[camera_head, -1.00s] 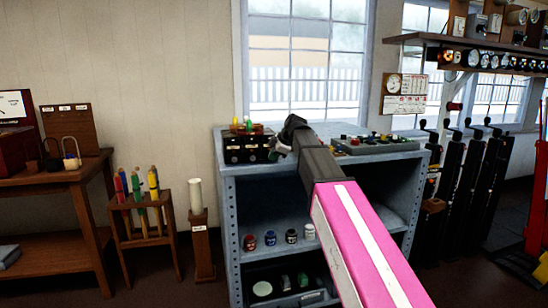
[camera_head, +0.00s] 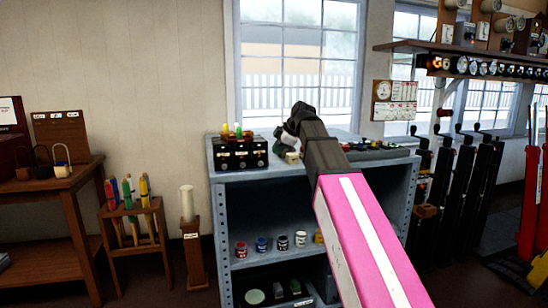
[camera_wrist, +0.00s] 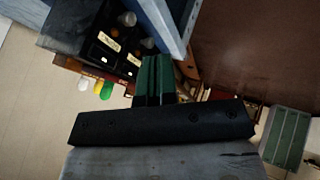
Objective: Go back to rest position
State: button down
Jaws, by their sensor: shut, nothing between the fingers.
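My pink and black arm reaches from the lower right in the head view. Its dark end, my gripper (camera_head: 287,136), is over the top of the blue-grey cabinet (camera_head: 214,190), just right of the black labelled box (camera_head: 240,154). In the wrist view, the green-black fingers of my gripper (camera_wrist: 157,62) lie side by side, shut, with nothing held. The black labelled box (camera_wrist: 105,45) shows past them at the upper left. My arm hides part of the cabinet top.
A panel with small knobs (camera_head: 375,146) sits on the cabinet top, partly behind my arm. A row of black levers (camera_head: 465,185) stands at the right. A wooden table (camera_head: 72,180) and a stand with coloured tubes (camera_head: 133,212) are at the left. Gauges (camera_head: 470,66) hang above.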

jog(key=s+d+f+m+h, duration=0.1)
jog(key=d+f+m, duration=0.2)
jog(key=f, duration=0.5)
jog(key=s+d+f+m+h, duration=0.1)
jog(key=d+f+m, duration=0.15)
jog(key=f, duration=0.65)
jog(key=s+d+f+m+g+h, duration=0.1)
jog(key=s+d+f+m, duration=0.3)
jog(key=f, duration=0.6)
jog(key=s+d+f+m+g+h, duration=0.1)
jog(key=s+d+f+m, duration=0.2)
jog(key=s+f+m, duration=0.2)
jog(key=s+d+f+m+g+h, duration=0.2)
jog(key=s+d+f+m, duration=0.2)
jog(key=s+f, duration=0.5)
notch_tip(320, 180, down, 8)
jog(key=shift+s+d+f+m, duration=0.25)
jog(key=shift+s+d+m, duration=0.05)
jog(key=shift+m, duration=0.35)
jog(key=shift+d, duration=0.1)
